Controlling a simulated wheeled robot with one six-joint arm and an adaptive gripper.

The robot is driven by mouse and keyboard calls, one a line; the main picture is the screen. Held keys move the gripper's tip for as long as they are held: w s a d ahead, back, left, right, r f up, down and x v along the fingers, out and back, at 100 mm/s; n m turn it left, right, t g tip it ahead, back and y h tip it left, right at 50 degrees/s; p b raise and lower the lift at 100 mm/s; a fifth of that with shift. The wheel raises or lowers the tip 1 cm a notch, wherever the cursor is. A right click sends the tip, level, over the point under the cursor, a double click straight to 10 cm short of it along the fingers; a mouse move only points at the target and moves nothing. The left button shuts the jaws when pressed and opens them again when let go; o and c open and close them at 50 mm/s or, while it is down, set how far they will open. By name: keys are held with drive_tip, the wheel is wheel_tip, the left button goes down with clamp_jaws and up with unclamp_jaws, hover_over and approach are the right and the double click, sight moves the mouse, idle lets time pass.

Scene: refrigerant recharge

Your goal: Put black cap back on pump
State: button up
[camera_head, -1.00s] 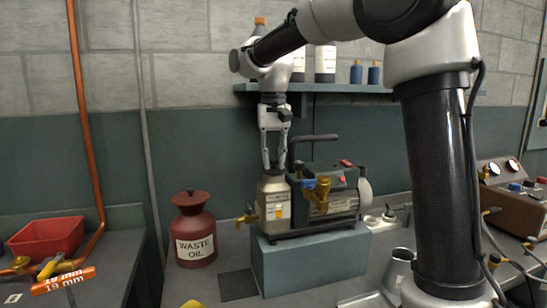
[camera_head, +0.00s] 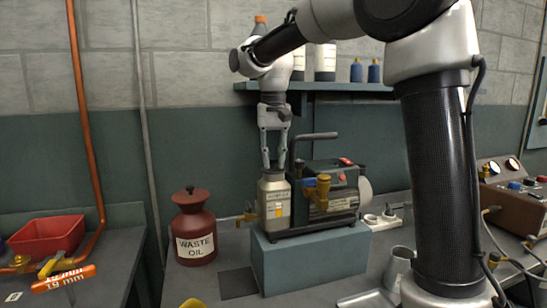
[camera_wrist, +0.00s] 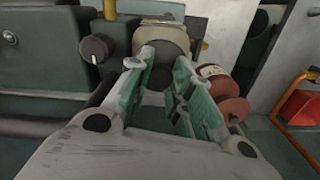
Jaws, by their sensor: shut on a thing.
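The pump (camera_head: 333,185) is a dark green and black unit with a black handle, standing on a blue-grey block. Its grey, labelled reservoir (camera_head: 275,205) is at its left end. My gripper (camera_head: 274,166) points straight down over the top of this reservoir. In the wrist view, the fingers of my gripper (camera_wrist: 160,85) close around a dark round piece, which looks like the black cap (camera_wrist: 156,77). The cap sits at the reservoir's top. The fingers hide much of it, and I cannot tell whether it is fully seated.
A red waste oil can (camera_head: 194,225) stands left of the pump. The blue-grey block (camera_head: 315,262) bears the pump. A shelf (camera_head: 320,88) with bottles is behind my arm. A red bin (camera_head: 45,235) is at far left, and a gauge box (camera_head: 515,210) at right.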

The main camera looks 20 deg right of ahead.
idle(0.4)
drive_tip(key=o, duration=1)
drive_tip(key=shift+o, duration=0.5)
drive_tip(key=o, duration=0.4)
drive_tip(key=shift+r, duration=3.45)
clamp_jaws()
